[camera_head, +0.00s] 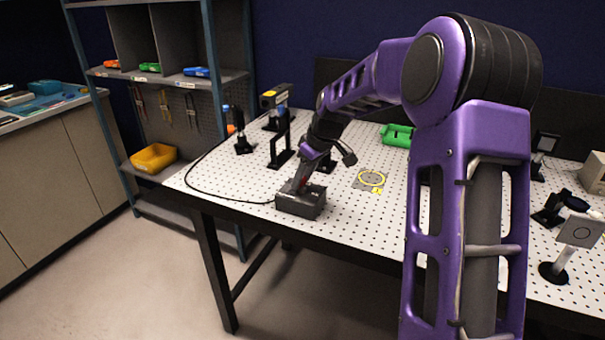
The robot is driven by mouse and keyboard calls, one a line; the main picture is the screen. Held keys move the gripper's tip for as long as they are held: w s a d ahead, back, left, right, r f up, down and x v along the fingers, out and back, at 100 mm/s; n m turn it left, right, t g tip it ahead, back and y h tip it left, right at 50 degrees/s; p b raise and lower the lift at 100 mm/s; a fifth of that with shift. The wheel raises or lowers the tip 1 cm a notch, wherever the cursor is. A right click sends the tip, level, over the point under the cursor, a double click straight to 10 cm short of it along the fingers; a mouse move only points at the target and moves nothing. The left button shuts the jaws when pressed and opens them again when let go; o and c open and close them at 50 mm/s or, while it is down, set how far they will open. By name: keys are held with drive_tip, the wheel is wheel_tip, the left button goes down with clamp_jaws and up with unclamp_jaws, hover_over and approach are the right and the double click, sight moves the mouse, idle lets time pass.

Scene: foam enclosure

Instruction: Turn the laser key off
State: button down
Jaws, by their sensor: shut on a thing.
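A dark grey box (301,203), apparently the laser controller, sits near the front left edge of the white perforated table. A black cable runs from it toward the back. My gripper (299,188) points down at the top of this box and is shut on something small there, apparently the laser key. The key itself is hidden by the fingers, so its angle cannot be seen. A bit of red shows beside the fingers. A laser-like unit (274,97) with a yellow label stands on a black post behind.
Black optic posts (241,135) stand at the table's back left. Mounted optics (580,232) stand at the right. A shelf with bins (153,157) is at the left.

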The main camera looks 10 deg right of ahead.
drive_tip(key=shift+d+n+g+y+p, duration=0.1)
drive_tip(key=shift+n+g+y+p, duration=0.35)
drive_tip(key=shift+n, duration=1.05)
drive_tip(key=shift+c, duration=2.4)
unclamp_jaws()
drive_tip(key=p+v, duration=0.1)
drive_tip(key=v, duration=1.6)
drive_tip(key=shift+r+p, duration=0.2)
drive_tip(key=shift+p, duration=0.1)
drive_tip(key=shift+w, duration=0.1)
